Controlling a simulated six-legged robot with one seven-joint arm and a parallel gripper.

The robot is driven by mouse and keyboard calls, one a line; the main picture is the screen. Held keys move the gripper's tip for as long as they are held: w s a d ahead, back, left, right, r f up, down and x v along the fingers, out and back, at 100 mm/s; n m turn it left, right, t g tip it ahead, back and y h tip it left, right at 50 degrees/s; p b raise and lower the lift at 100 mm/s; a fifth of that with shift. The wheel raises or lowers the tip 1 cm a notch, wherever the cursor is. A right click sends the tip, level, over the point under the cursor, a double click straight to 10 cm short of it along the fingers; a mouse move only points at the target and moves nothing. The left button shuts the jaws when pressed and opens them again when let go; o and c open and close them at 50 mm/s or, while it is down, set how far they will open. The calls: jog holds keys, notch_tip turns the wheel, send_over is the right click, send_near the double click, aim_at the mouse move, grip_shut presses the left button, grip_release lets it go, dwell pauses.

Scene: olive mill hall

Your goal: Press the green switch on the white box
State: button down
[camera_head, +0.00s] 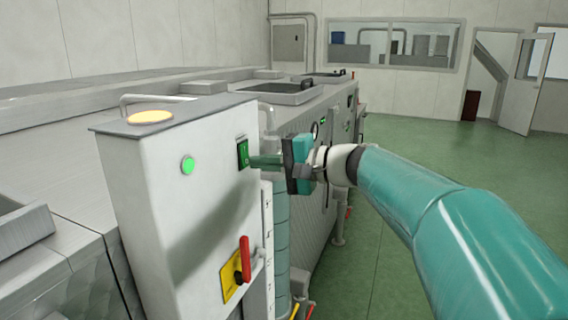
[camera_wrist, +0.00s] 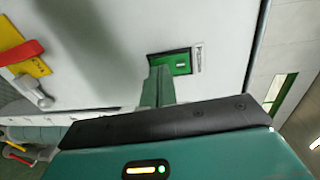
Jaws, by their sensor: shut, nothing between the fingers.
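The white box (camera_head: 175,200) stands upright at the left, beside the steel machine. The green switch (camera_head: 243,153) is on the upper right of its side face. It also shows in the wrist view (camera_wrist: 182,63), in a dark frame with a small light mark. My gripper (camera_head: 254,161) reaches in from the right, and its shut fingers point at the switch. In the wrist view the fingertips (camera_wrist: 160,72) overlap the left part of the switch. I cannot tell whether they touch it or stop just short. Nothing is held.
A round green lamp (camera_head: 188,165) is on the box's front face, and an orange lamp (camera_head: 150,117) is on top. A red lever (camera_head: 244,258) on a yellow plate (camera_head: 231,276) sits below the switch. Green floor (camera_head: 400,150) is clear at the right.

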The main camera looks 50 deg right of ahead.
jog(key=shift+w+a, duration=0.15)
jog(key=shift+w, duration=0.25)
jog(key=shift+w+a+f, duration=0.1)
jog(key=shift+w, duration=0.1)
dwell(0.3)
